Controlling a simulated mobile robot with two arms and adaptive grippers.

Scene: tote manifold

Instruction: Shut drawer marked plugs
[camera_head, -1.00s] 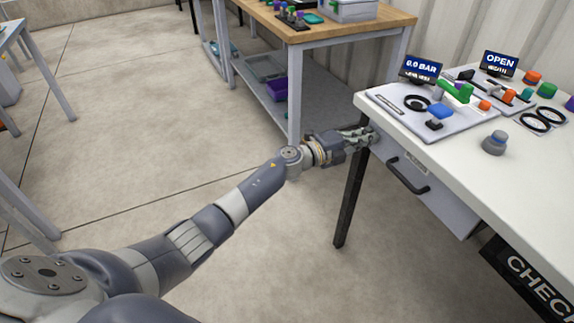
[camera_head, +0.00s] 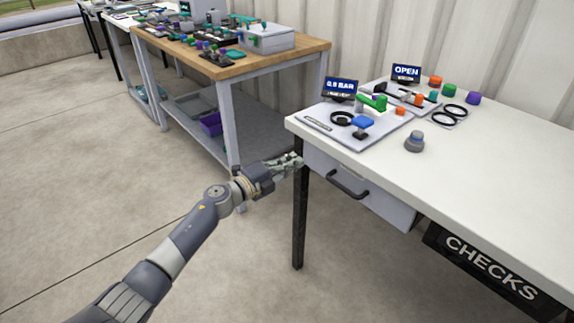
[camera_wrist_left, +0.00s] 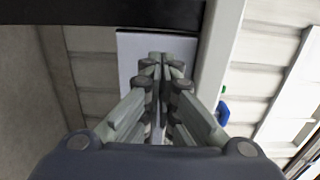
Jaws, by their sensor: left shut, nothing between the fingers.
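A light grey drawer (camera_head: 390,207) with a dark bar handle (camera_head: 347,185) hangs under the left end of the white table (camera_head: 470,185). I cannot read its label, and I cannot tell how far it stands out. My left gripper (camera_head: 299,160) is shut and empty, close to the drawer front's left end and the table's dark leg. In the left wrist view the shut fingers (camera_wrist_left: 160,90) point at a pale panel (camera_wrist_left: 128,62), likely the drawer front; contact is unclear. My right gripper is not in view.
A board with fittings and a gauge display (camera_head: 341,88), an OPEN display (camera_head: 406,73) and a grey knob (camera_head: 414,141) are on the white table. A black CHECKS sign (camera_head: 490,265) hangs below. A wooden-topped bench (camera_head: 285,52) stands behind. The floor at left is clear.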

